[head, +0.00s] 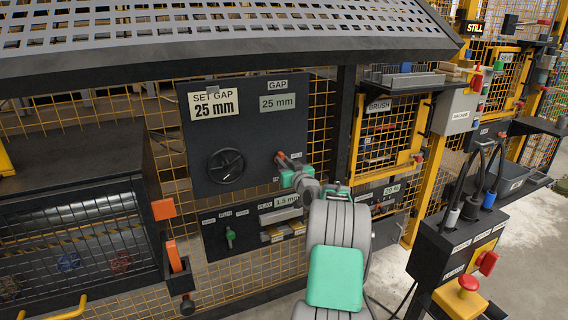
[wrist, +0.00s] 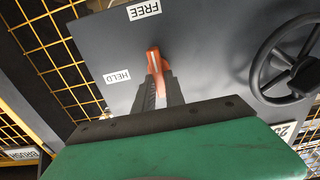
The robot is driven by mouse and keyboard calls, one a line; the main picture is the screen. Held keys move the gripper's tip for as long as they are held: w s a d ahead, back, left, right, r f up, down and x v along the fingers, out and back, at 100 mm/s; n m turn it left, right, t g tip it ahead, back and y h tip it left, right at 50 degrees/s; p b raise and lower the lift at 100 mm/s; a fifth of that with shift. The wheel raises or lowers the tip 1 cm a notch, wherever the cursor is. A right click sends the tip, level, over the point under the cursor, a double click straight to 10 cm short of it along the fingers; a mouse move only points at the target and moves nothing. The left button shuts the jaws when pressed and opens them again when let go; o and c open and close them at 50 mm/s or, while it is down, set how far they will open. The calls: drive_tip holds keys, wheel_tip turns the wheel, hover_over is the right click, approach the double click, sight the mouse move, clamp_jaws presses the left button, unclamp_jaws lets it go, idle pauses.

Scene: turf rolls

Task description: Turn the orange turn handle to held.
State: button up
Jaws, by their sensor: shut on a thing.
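The orange turn handle (head: 281,157) sits on the dark gap panel (head: 215,160), to the right of the black handwheel in the head view. In the wrist view the handle (wrist: 153,56) shows between my grey fingers, its visible end lying between the FREE label (wrist: 144,9) and the HELD label (wrist: 117,76). My gripper (head: 287,172) is shut on the handle; its fingers (wrist: 156,84) also show in the wrist view. My gripper hides part of the handle, so its exact angle is hard to tell.
The black handwheel (head: 226,165) is on the same panel, close to my gripper. A lower panel with a green knob (head: 229,236) is below. Yellow mesh surrounds the panels. A control box with a red button (head: 468,283) stands at the right front.

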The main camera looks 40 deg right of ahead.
drive_tip(key=shift+f+b, duration=0.15)
drive_tip(key=shift+b, duration=0.45)
clamp_jaws()
drive_tip(key=shift+w+a+f+n+b, duration=0.1)
drive_tip(key=shift+a+f+n+b, duration=0.05)
drive_tip(key=shift+n+b, duration=3.3)
drive_tip(key=shift+a+f+n+b, duration=0.2)
drive_tip(key=shift+n+b, duration=2.3)
drive_tip(key=shift+b, duration=1.85)
drive_tip(key=shift+w+a+f+n+b, duration=0.1)
drive_tip(key=shift+a+n+b, duration=0.05)
drive_tip(key=shift+n+b, duration=3.3)
drive_tip(key=shift+m+b, duration=0.3)
drive_tip(key=shift+b, duration=0.2)
drive_tip(key=o, duration=0.8)
unclamp_jaws()
drive_tip(key=shift+c, duration=0.2)
